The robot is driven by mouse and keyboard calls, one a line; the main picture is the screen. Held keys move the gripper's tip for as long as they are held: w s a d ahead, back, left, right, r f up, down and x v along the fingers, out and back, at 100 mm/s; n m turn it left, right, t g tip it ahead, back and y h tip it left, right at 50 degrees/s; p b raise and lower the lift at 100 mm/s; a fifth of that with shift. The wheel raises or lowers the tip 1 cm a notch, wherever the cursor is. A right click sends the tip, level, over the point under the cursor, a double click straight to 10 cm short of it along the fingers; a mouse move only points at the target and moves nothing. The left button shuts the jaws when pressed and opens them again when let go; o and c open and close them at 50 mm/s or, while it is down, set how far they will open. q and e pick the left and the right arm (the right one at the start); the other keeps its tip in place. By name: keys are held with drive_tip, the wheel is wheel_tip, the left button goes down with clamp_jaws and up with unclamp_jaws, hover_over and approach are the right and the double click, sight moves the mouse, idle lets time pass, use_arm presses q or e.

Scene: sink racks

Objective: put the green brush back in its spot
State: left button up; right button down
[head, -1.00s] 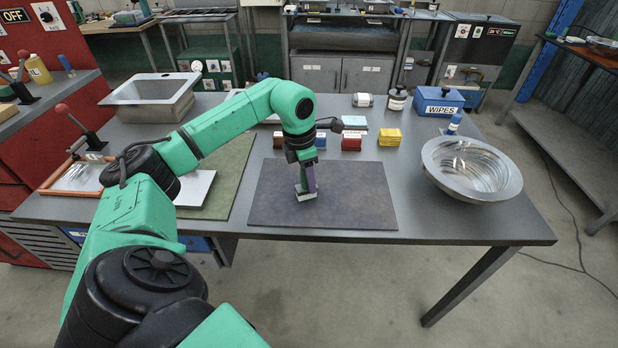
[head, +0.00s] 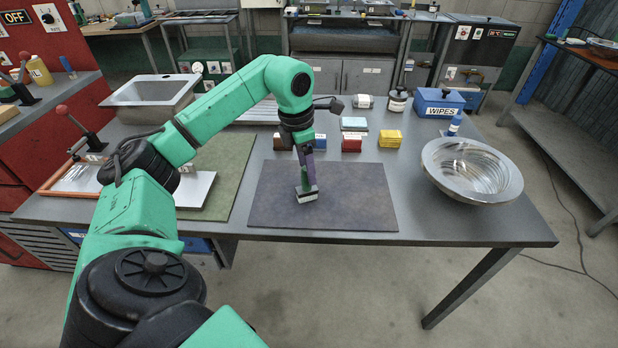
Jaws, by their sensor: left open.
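The green brush (head: 306,190) stands on the dark mat in the middle of the table, with its pale bristle end down. My left gripper (head: 306,178) is right above and around its upper part, pointing down, with its jaws open. The fingers hide part of the brush, and I cannot tell whether they touch it. My right gripper is not in view.
The dark mat (head: 355,205) is otherwise clear. Behind it are a red block (head: 351,144), a yellow block (head: 390,139) and others. A metal bowl (head: 471,172) stands right, a blue WIPES box (head: 439,102) behind it, and a sink basin (head: 152,99) at back left.

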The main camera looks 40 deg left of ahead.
use_arm(q)
drive_tip(key=r, duration=0.4)
drive_tip(key=s+r, duration=0.1)
drive_tip(key=r, duration=0.2)
drive_tip(key=shift+a, duration=0.2)
